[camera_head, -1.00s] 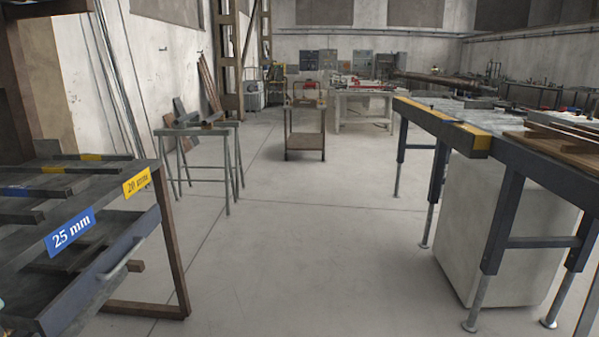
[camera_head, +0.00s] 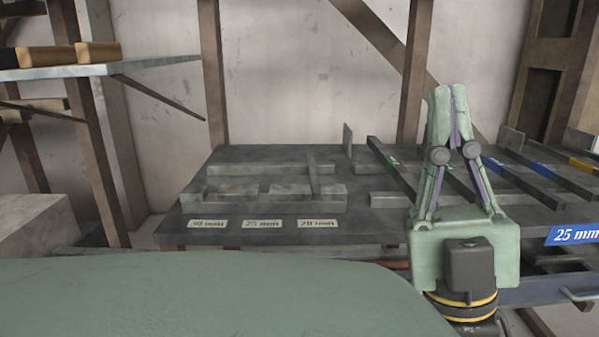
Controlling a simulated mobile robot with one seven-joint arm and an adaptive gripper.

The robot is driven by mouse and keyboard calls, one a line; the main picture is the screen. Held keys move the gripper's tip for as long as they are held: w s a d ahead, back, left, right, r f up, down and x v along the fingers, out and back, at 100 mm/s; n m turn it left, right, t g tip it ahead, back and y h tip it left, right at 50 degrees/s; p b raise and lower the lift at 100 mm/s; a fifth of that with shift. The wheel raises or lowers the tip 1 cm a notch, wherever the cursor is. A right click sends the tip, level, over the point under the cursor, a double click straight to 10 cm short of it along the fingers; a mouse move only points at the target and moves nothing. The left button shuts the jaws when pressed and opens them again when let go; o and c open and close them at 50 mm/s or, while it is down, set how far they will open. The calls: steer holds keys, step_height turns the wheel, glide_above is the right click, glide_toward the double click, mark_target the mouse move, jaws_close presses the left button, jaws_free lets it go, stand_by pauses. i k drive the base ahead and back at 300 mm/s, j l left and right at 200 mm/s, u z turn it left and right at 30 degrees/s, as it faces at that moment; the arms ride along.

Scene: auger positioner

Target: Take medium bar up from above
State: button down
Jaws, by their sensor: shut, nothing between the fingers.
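My gripper (camera_head: 447,92) points up at the right of the middle, fingertips together, with nothing between them. It stands in front of a dark work table (camera_head: 375,228) and hides part of it. Another bar is partly hidden behind my gripper. A blue 25 mm sign (camera_head: 572,234) is on the front edge at right. I cannot tell for certain which bar is the medium one.
A grey slotted block assembly (camera_head: 270,203) sits on the table's left, behind labels reading 30 mm (camera_head: 207,224), 25 mm (camera_head: 262,224) and 20 mm (camera_head: 317,223). A shelf (camera_head: 100,68) with wooden pieces is at upper left. Brown posts and a wall stand behind.

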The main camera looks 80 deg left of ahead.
mark_target(313, 173)
steer(key=u, duration=0.45)
steer(key=j+u, duration=0.1)
steer(key=u, duration=0.8)
steer(key=i+j+u, duration=0.1)
steer(key=u, duration=0.8)
